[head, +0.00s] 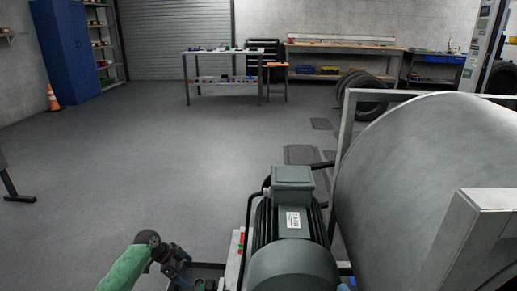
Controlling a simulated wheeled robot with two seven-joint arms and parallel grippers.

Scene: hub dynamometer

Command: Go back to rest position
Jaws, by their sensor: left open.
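My left arm, with a green sleeve-like link, comes in at the bottom left. My left gripper (178,262) is at its end, open, low over the floor beside the dynamometer's left side. I see nothing held in it, though its fingertips are small and dark here. My right gripper is out of view. The grey-green motor (290,222) stands to the right of my left gripper, with a clear gap between them. The large grey drum (420,170) fills the right side inside a pale frame.
Open grey floor (150,150) lies ahead and left. A table (222,55) with small parts, a workbench (345,50) and stacked tires (362,90) stand at the back. A blue cabinet (65,48) and an orange cone (53,98) are far left.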

